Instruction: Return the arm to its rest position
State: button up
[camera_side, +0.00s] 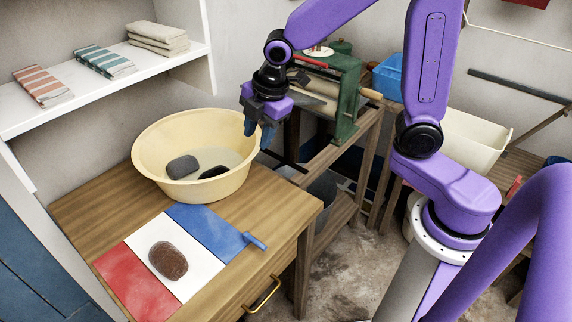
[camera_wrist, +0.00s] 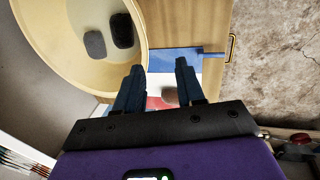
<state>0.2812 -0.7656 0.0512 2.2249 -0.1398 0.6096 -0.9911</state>
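My gripper (camera_side: 259,134) hangs in the air by the right rim of the cream basin (camera_side: 150,138). In the wrist view my gripper (camera_wrist: 160,68) has its two blue fingers apart with nothing held between them. A grey stone (camera_side: 182,167) and a black stone (camera_side: 214,172) lie in the basin. They also show in the wrist view as a grey stone (camera_wrist: 95,44) and a black stone (camera_wrist: 122,30). A brown stone (camera_side: 168,261) lies on the white part of a red, white and blue mat (camera_side: 208,232); the fingers partly hide it in the wrist view.
The wooden table (camera_side: 285,205) holds basin and mat. A small blue piece (camera_side: 255,241) lies at the mat's blue edge. A green wringer (camera_side: 345,95) stands behind my gripper. A white shelf (camera_side: 95,90) with folded towels (camera_side: 158,36) is at left.

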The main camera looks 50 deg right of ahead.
jog(key=s+d+m+g, duration=0.1)
jog(key=s+d+m, duration=0.1)
jog(key=s, duration=1)
jog(key=s+d+m+g, duration=0.2)
jog(key=s+m, duration=0.1)
jog(key=s, duration=1)
jog(key=shift+r+m, duration=0.3)
jog(key=shift+r, duration=0.05)
jog(key=shift+d, duration=0.1)
